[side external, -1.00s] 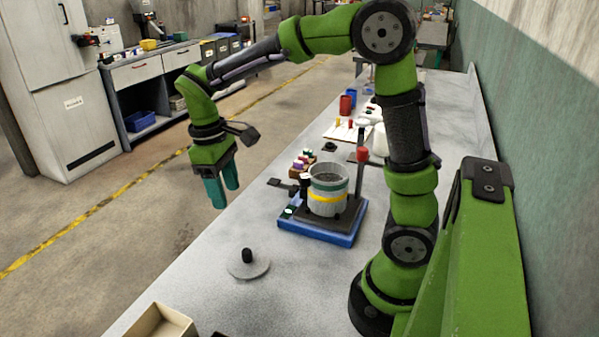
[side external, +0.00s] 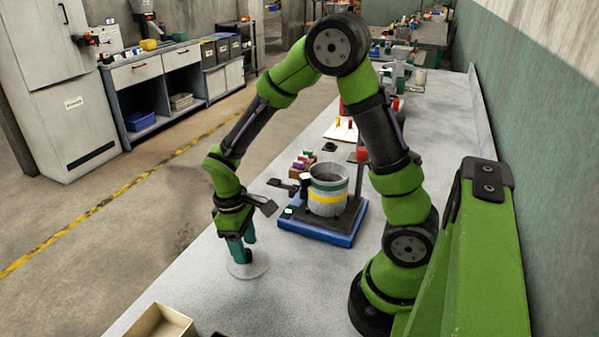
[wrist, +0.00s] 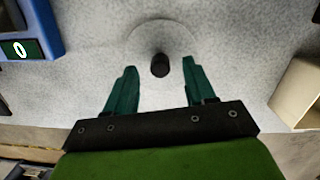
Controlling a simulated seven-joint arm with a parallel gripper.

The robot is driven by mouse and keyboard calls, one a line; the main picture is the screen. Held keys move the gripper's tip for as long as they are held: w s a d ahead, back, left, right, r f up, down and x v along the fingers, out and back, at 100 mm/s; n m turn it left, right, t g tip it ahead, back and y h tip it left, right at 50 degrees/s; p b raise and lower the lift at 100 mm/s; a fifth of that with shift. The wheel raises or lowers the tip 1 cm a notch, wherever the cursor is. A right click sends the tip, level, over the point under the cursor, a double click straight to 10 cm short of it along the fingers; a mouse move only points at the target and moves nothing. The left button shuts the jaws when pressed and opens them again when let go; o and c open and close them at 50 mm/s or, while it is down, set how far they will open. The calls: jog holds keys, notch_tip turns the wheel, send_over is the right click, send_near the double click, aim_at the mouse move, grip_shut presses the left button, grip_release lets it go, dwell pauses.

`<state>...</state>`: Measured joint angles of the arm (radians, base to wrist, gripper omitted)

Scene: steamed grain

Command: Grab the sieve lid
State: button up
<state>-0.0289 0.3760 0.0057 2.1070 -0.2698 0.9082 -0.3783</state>
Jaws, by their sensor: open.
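The sieve lid (side external: 262,270) is a clear, pale disc lying flat on the grey table, with a black knob at its centre. In the wrist view the lid (wrist: 150,30) shows at the top middle, its black knob (wrist: 160,65) just ahead of and between my fingers. My gripper (side external: 243,258) is open and points down over the lid; its green fingers hide the knob in the side view. In the wrist view my gripper (wrist: 156,85) has its two fingers apart with nothing between them touching. The grey sieve pot (side external: 328,190) with a yellow band stands on the blue-based device.
The blue-based device (side external: 318,236) stands beyond the lid, to the right. A beige open box (side external: 160,323) sits at the table's near edge. Small coloured items in a rack (side external: 303,162) stand behind the device. The table's left edge runs close to the lid.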

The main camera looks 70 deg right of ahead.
jog(key=shift+s+f, duration=0.1)
jog(key=shift+f, duration=0.85)
grip_shut()
